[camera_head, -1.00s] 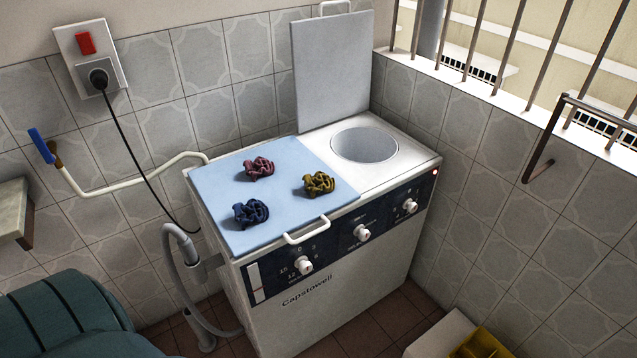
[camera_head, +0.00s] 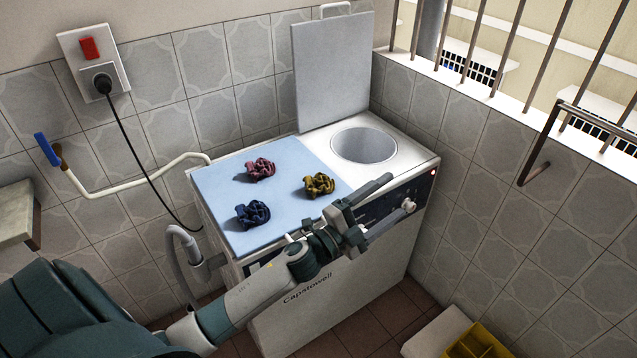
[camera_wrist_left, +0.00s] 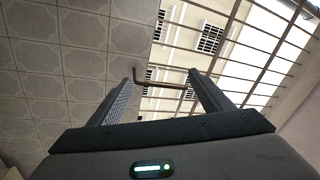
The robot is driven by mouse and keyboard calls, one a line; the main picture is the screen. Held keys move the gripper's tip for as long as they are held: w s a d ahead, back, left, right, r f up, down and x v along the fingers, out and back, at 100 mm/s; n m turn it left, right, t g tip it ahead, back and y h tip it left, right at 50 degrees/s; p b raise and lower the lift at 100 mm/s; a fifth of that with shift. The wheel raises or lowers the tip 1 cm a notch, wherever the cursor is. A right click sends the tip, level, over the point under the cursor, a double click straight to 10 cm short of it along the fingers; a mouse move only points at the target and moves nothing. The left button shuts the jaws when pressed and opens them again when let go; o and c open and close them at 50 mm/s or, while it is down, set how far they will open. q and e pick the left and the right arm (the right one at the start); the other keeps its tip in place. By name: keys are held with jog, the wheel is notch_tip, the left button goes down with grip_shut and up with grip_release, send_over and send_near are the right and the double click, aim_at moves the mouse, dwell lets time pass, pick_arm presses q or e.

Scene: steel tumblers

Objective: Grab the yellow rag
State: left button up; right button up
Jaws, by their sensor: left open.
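The crumpled yellow rag (camera_head: 319,185) lies on the blue lid on the left part of the washing machine's top. My left gripper (camera_head: 392,203) is open and empty, in front of the machine's control panel, to the right of and lower in the picture than the rag. It does not touch the rag. In the left wrist view my two fingers (camera_wrist_left: 160,95) stand apart with nothing between them, against the wall and barred window. The rag is not in that view. My right gripper is not in view.
A red rag (camera_head: 260,168) and a blue rag (camera_head: 252,214) lie on the blue lid (camera_head: 222,180). The round tub opening (camera_head: 364,146) is uncovered, with a raised grey lid (camera_head: 331,70) behind it. A yellow crate (camera_head: 482,343) is on the floor at right.

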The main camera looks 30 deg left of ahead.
aim_at(319, 180)
pick_arm(q)
jog(key=s+d+r+m+g+h, duration=0.1)
jog(key=d+r+m+g+h, duration=0.5)
jog(key=r+m+g+h, duration=0.7)
jog(key=a+f+m+g+y, duration=0.1)
jog(key=a+m+y, duration=0.4)
jog(key=a+y, duration=0.4)
jog(key=a+f+m+g+y, duration=0.2)
jog(key=a+y, duration=0.8)
jog(key=a, duration=1)
jog(key=m, duration=0.2)
jog(key=shift+w+a+f+m+y+p, duration=0.3)
jog(key=shift+w+a+m+p, duration=0.05)
jog(key=shift+w+m+p, duration=0.05)
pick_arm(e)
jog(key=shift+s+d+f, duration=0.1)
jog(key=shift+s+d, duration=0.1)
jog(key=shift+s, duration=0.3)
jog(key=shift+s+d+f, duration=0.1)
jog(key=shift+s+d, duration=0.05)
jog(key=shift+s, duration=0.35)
